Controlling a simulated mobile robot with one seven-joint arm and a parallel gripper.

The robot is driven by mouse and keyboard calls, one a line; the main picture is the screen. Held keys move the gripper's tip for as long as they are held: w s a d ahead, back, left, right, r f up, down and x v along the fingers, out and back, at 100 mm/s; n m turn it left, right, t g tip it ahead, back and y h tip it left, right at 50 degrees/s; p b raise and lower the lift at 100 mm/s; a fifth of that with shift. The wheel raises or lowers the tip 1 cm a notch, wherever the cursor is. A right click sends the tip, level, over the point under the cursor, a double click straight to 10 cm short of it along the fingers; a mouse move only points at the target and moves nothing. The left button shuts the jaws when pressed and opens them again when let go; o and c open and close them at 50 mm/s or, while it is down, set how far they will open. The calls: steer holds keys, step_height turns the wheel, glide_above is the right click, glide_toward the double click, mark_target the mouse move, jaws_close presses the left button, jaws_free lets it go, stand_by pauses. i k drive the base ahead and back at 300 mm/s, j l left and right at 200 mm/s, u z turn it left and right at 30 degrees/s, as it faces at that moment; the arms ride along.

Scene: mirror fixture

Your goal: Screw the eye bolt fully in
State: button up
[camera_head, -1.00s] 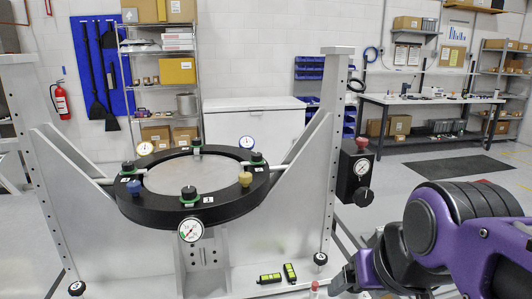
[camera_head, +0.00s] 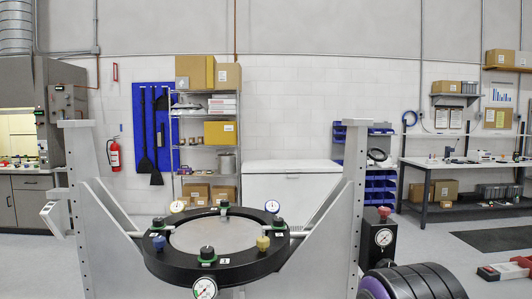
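The mirror fixture's black ring (camera_head: 165,262) surrounds a round grey mirror plate (camera_head: 205,236) at the bottom centre. Black knobs on green bases (camera_head: 208,254), a yellow knob (camera_head: 263,243) and a blue knob (camera_head: 159,242) stand on the ring. White dial gauges sit around it, one at the front (camera_head: 204,288) cut by the lower edge. I cannot make out an eye bolt. Only a black and purple part of my arm shows at the bottom right; my gripper is outside the picture.
Tall grey uprights stand left (camera_head: 88,190) and right (camera_head: 352,185) of the ring. A black box with a gauge (camera_head: 380,240) is beside the right upright. A white chest (camera_head: 290,180), a shelf rack (camera_head: 208,135) and a workbench (camera_head: 450,165) stand behind. A red-and-grey object (camera_head: 505,270) lies at right.

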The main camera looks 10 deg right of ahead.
mark_target(374, 154)
steer(key=k+l+u, duration=0.1)
steer(key=l+u, duration=0.15)
steer(key=l, duration=0.15)
steer(key=k+l+u, duration=0.35)
steer(key=l, duration=0.5)
steer(key=k+l+u, duration=0.15)
steer(key=k+l, duration=0.2)
steer(key=l, duration=0.2)
steer(key=k+l, duration=0.2)
steer(key=l, duration=0.2)
steer(key=k+l, duration=0.25)
steer(key=l, duration=0.15)
steer(key=k+l+u, duration=0.1)
steer(key=l, duration=0.3)
steer(key=i+j+z, duration=0.35)
steer(key=j, duration=0.25)
steer(key=i+j+z, duration=0.3)
steer(key=j, duration=0.4)
steer(key=i+j+z, duration=0.2)
steer(key=j, duration=0.2)
